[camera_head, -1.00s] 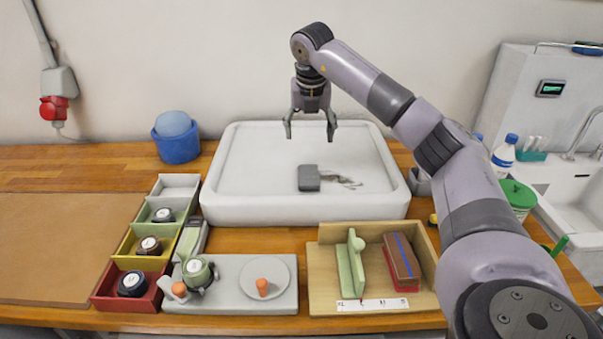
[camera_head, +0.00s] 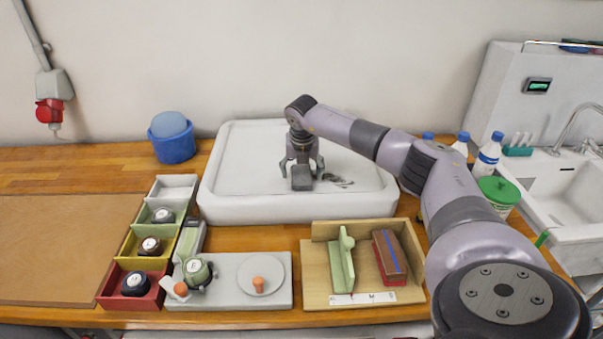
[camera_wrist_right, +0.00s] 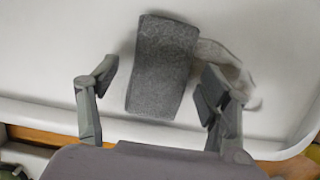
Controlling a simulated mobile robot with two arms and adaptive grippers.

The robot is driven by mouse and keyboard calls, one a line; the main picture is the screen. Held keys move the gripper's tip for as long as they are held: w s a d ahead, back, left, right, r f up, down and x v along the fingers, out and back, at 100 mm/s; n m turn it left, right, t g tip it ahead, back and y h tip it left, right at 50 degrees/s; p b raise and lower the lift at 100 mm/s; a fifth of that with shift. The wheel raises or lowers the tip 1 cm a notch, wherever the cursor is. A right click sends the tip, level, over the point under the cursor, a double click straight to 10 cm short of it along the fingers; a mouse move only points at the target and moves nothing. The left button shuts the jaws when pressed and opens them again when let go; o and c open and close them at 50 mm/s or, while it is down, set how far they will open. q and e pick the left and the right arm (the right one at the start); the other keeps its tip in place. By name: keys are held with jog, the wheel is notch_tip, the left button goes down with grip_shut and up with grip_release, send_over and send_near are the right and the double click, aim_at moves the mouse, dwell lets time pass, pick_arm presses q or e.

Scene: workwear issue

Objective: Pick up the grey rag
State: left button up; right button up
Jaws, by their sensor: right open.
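The grey rag (camera_head: 302,178) is a dark grey folded block lying in the white tray (camera_head: 225,202). In the right wrist view the rag (camera_wrist_right: 162,68) has a fuzzy weave and lies between the open fingers, its near end reaching toward the palm. My right gripper (camera_head: 301,170) points down right at the rag; the same gripper shows in the wrist view (camera_wrist_right: 155,98) with both fingers spread and a gap on each side of the rag. I cannot tell whether the fingertips touch the tray floor. My left gripper is not in view.
A crumpled pale grey thing (camera_head: 338,181) lies just right of the rag, close to one finger. The tray has raised rims. In front stand colored bins (camera_head: 128,300), a grey board (camera_head: 228,299) and a wooden tray (camera_head: 318,285). A blue tub (camera_head: 173,150) stands left.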

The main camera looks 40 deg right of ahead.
jog(key=shift+w+f, duration=0.1)
jog(key=shift+f, duration=0.15)
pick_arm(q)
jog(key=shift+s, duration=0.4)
pick_arm(e)
jog(key=shift+c, duration=0.4)
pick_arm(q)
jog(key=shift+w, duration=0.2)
pick_arm(e)
jog(key=c, duration=1.2)
jog(key=shift+o, duration=0.2)
jog(key=shift+r, duration=0.15)
